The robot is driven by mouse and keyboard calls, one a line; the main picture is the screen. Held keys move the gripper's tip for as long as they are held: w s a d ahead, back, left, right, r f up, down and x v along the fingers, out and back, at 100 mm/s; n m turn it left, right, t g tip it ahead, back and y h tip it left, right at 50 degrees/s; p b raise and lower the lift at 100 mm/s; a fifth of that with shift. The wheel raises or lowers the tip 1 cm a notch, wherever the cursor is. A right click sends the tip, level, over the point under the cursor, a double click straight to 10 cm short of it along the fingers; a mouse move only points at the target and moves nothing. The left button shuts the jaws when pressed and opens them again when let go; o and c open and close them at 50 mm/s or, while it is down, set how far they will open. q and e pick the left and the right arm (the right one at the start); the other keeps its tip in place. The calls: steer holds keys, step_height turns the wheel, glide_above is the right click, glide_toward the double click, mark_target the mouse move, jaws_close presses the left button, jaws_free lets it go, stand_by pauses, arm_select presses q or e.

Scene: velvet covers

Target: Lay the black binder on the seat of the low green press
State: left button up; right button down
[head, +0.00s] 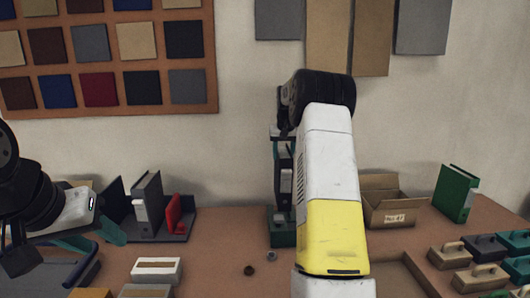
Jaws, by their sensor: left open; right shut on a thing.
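The black binder (285,160) stands upright in the middle of the head view, a pale label on its narrow side. My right arm hides part of it. My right gripper (279,142) is shut on its upper part; the fingers are mostly hidden. The green press (283,238) is directly below, on the table. Whether the binder touches its seat I cannot tell. My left gripper (98,238) is open and empty at the left, with teal fingers in front of the rack.
A dark rack (178,236) at left holds a grey binder (150,205) and a red item (175,214). A cardboard box (390,212) and green binder (455,195) stand at right. Several handled blocks (480,277) fill the right front. Two small round pieces (250,270) lie before the press.

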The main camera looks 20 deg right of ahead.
mark_target(285, 154)
step_height(285, 154, down, 8)
stand_by(1.0)
stand_by(0.4)
steer(key=c, duration=0.6)
jaws_free()
steer(key=shift+f, duration=0.1)
steer(key=shift+v, duration=3.9)
